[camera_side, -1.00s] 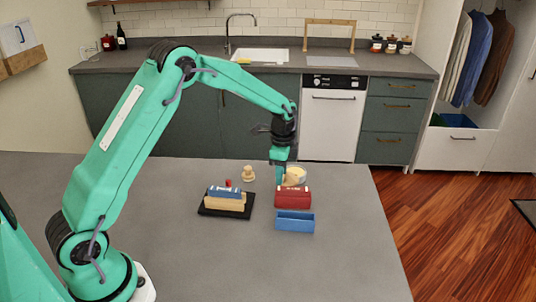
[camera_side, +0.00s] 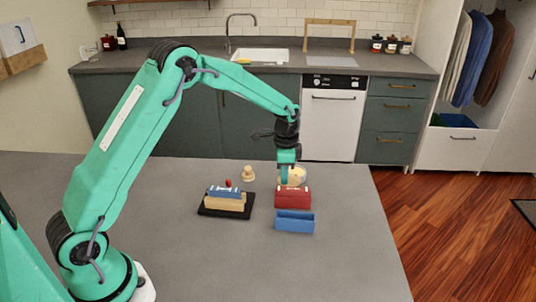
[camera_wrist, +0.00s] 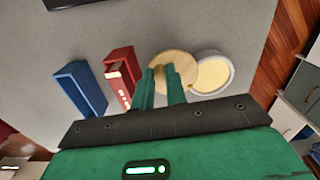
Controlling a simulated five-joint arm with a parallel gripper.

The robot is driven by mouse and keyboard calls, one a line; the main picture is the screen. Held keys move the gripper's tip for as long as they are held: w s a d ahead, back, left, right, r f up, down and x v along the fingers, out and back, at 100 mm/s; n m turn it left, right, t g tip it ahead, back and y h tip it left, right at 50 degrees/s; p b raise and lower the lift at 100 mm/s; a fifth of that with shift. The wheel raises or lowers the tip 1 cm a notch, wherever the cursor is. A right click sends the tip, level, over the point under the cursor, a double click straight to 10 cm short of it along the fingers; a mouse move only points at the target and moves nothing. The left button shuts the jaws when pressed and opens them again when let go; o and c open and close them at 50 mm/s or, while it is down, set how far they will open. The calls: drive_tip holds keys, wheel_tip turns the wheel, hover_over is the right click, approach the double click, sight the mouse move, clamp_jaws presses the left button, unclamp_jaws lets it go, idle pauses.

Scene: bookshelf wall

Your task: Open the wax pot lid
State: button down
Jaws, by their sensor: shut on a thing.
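The wax pot is a round white pot with pale yellow wax inside; it shows in the wrist view (camera_wrist: 214,75), its open top largely uncovered. The lid is a round light-wood disc (camera_wrist: 181,62) beside the pot, overlapping its near-left rim in the picture; whether they touch I cannot tell. My gripper (camera_wrist: 162,73) is shut on the lid, its green fingers hiding part of the disc. In the side view, my gripper (camera_side: 285,180) points down just behind the red box, with the lid (camera_side: 297,179) at its tip. The pot is mostly hidden there.
A red box (camera_side: 293,197) and a blue box (camera_side: 295,221) stand close in front of my gripper. A black tray (camera_side: 210,211) with blue and tan blocks lies to the left. A small wooden figure (camera_side: 248,174) stands behind it. The grey table's front is clear.

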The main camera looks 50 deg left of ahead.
drive_tip(key=n, duration=0.1)
drive_tip(key=d+n, duration=0.1)
drive_tip(key=n, duration=0.1)
drive_tip(key=d+n, duration=0.1)
drive_tip(key=n, duration=0.1)
drive_tip(key=shift+w+d, duration=0.15)
drive_tip(key=shift+w, duration=0.15)
idle(0.4)
drive_tip(key=c, duration=1.4)
unclamp_jaws()
drive_tip(key=shift+r, duration=0.15)
wheel_tip(320, 180, up, 8)
drive_tip(key=shift+f, duration=0.2)
drive_tip(key=shift+r, duration=0.1)
